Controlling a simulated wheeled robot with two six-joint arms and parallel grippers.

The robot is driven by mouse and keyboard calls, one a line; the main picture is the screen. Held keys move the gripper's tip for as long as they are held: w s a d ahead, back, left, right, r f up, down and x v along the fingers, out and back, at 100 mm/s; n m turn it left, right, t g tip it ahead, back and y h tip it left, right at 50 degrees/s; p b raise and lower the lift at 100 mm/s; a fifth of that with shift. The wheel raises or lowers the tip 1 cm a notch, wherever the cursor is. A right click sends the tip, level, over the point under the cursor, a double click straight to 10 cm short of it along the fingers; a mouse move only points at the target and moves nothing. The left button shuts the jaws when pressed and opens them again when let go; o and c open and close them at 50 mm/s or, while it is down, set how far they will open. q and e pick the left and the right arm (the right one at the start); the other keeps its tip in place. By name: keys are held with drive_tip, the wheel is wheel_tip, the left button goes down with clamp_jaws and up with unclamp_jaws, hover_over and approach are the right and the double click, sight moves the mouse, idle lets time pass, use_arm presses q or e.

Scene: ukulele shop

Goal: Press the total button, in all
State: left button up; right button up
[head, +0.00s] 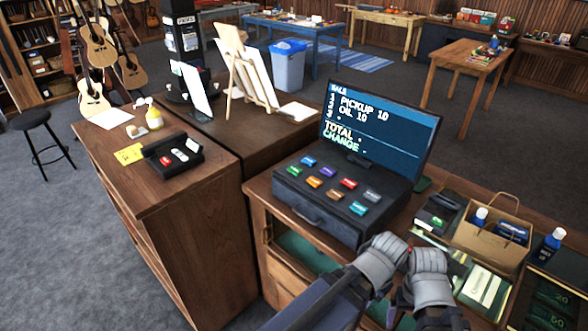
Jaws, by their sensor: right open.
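The cash register (310,217) is a dark box with a drawer front, standing on the wooden counter. Its sloped top carries several coloured buttons, among them a green one (294,170), a red one (349,183) and a teal one (358,208). Their labels are too small to read, so I cannot tell which is total. The screen (380,125) behind them reads SALE, PICKUP 10, OIL 10, TOTAL and CHANGE, with no figures beside the last two. My right gripper (408,308) is open, low in front of the register's right corner, apart from the buttons. My left gripper is out of view.
A paper bag (490,245) with bottles stands right of the register, beside a small dark device (437,212). The space above the buttons is clear.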

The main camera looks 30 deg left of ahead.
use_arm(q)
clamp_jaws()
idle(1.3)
